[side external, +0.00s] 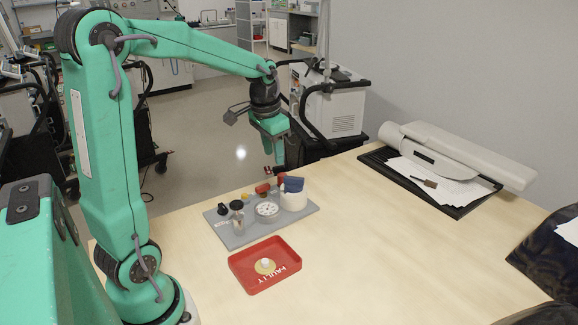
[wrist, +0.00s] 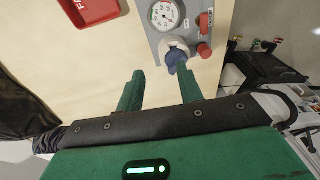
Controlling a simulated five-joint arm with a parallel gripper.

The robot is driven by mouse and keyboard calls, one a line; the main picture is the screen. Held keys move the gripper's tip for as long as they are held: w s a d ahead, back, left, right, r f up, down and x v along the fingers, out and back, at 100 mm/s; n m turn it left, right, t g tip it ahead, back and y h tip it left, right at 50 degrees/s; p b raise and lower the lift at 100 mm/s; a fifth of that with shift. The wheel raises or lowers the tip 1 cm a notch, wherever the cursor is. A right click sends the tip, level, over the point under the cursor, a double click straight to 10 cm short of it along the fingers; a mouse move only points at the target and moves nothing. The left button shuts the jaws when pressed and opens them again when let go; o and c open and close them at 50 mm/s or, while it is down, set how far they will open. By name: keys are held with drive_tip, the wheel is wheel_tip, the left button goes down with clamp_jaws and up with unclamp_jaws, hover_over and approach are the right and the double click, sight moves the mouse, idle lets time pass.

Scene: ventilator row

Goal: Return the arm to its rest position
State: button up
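The grey panel (side external: 232,238) carries a round gauge (side external: 267,209), a white cylinder with a blue part (side external: 293,186) on top, and red fittings (side external: 263,188). The blue part also shows in the wrist view (wrist: 176,57), near the right fingertip in the picture.
A red tray (side external: 246,284) marked "FAULTY" holds a pale round piece (side external: 265,266). A black tray with papers (side external: 458,211) lies at the back right beside a long white device (side external: 470,158). A white machine (side external: 337,110) stands behind the table.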

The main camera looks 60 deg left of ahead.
drive_tip(key=s+d+r+t, duration=0.3)
drive_tip(key=s+d, duration=1.1)
drive_tip(key=d, duration=0.1)
drive_tip(key=shift+s+r+t+h, duration=0.15)
drive_tip(key=shift+s+t+h, duration=0.25)
